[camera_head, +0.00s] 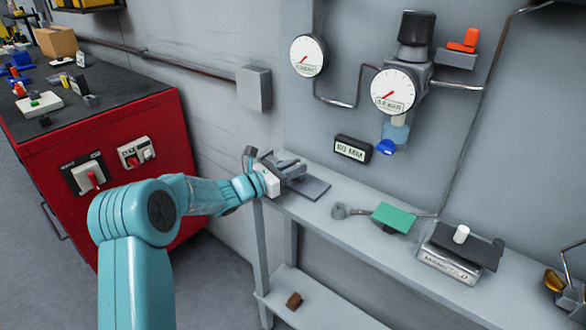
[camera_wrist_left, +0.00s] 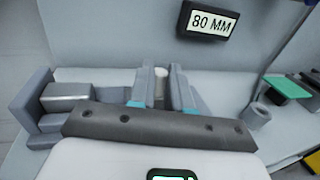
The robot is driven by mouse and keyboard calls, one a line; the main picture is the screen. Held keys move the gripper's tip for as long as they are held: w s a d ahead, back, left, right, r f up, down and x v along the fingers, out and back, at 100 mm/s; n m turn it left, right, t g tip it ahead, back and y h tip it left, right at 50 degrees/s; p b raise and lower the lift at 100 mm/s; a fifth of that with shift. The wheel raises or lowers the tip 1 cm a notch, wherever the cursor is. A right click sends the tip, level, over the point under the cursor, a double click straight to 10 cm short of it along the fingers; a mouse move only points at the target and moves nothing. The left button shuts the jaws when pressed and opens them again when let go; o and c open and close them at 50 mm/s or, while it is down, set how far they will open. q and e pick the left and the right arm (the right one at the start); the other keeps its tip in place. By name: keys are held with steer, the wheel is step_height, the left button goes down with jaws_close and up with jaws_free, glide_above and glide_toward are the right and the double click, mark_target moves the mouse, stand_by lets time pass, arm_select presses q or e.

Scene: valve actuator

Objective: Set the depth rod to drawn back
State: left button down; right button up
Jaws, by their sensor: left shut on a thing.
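My left gripper (camera_head: 291,172) reaches over the left end of the grey bench by the wall. In the left wrist view, its two fingers (camera_wrist_left: 161,90) are closed on a pale, round-ended rod (camera_wrist_left: 160,76), which I take to be the depth rod. Most of the rod is hidden behind the fingers and the dark gripper bar. A grey stepped block (camera_wrist_left: 70,95) sits left of the fingers. A black display (camera_head: 352,149) on the wall reads 80 MM; it also shows in the left wrist view (camera_wrist_left: 209,22). My right gripper is not in view.
On the bench (camera_head: 350,262), right of my gripper, are a green plate (camera_head: 394,217) and a metal box with a dark top and white knob (camera_head: 461,233). Gauges (camera_head: 394,90) and pipes are on the wall behind. A red cabinet (camera_head: 105,160) stands left of my arm.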

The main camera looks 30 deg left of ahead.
arm_select(q)
steer(key=c, duration=1.2)
jaws_free()
steer(key=shift+d+f, duration=0.1)
steer(key=shift+d, duration=0.25)
steer(key=shift+o, duration=0.7)
steer(key=shift+a, duration=0.25)
steer(key=b+v, duration=0.2)
steer(key=v, duration=1.4)
steer(key=shift+s, duration=0.15)
